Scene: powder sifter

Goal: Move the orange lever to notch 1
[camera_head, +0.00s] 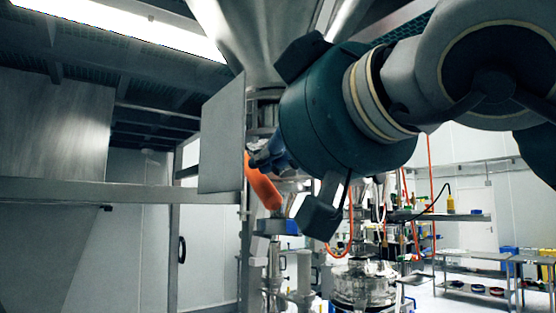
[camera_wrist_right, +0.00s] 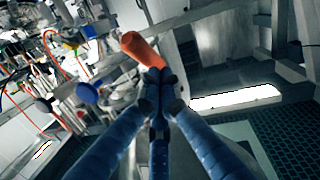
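The orange lever (camera_head: 263,186) hangs tilted below the metal hopper in the head view, its lower end further right. My right gripper (camera_head: 262,159) reaches it from the right, with its blue fingers at the lever's upper part. In the right wrist view, the fingers (camera_wrist_right: 158,77) come together at the near end of the orange lever (camera_wrist_right: 140,47) and appear closed on it. The lever's far end sticks out past the fingertips. The notches cannot be made out. My left gripper is not in view.
A flat metal plate (camera_head: 221,137) stands just left of the lever. The large hopper (camera_head: 255,40) is above. A blue-and-grey part (camera_head: 278,227) sits just below the lever. Steel tables (camera_head: 480,256) and a glossy round vessel (camera_head: 363,284) stand further back.

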